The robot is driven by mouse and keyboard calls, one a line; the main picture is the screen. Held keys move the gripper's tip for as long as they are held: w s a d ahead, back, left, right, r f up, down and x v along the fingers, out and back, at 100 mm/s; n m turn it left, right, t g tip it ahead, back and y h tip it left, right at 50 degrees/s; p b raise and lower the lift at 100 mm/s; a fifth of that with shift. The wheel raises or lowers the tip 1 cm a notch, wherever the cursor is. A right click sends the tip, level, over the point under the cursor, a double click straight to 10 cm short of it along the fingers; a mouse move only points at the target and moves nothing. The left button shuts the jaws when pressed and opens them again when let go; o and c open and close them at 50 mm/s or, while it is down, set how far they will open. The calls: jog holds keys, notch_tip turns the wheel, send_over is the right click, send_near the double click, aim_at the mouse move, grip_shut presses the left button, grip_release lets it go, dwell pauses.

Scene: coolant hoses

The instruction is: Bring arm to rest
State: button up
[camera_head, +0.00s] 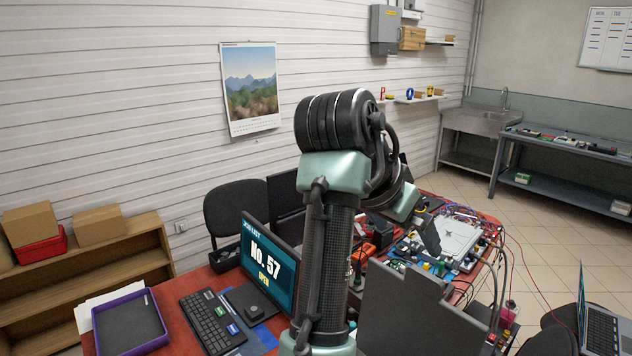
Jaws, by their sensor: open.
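My arm rises from the bottom centre, bends at a large black elbow joint, and comes down to the right behind itself. My gripper (429,234) is small and partly hidden at the far end of the arm, over the cluttered right part of the red-topped workbench (262,331). It is open. I see nothing held in it. A white box-like unit (458,238) lies just right of it, with cables and small parts around. I cannot tell whether the gripper touches anything.
A monitor (268,265) reading "No. 57 OPEN", a keyboard (211,320) and a purple tray (130,323) are on the left. A grey panel (415,310) stands in front of the clutter. Red and black cables trail at right. A laptop (600,328) is at lower right. Open floor lies beyond.

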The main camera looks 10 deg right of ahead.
jog(key=w+a+r+n+t, duration=0.1)
jog(key=a+r+n+t, duration=0.45)
jog(key=r+t, duration=0.6)
jog(key=s+a+r+n+t+y, duration=0.2)
jog(key=s+a+r+t+y, duration=0.1)
jog(key=s+a+r+t, duration=0.2)
jog(key=s+a+r+n+t+y, duration=0.3)
jog(key=s+a+r+t, duration=0.3)
jog(key=s+r, duration=0.4)
jog(key=s, duration=0.3)
jog(key=shift+s+a+r, duration=0.2)
jog(key=shift+a, duration=0.1)
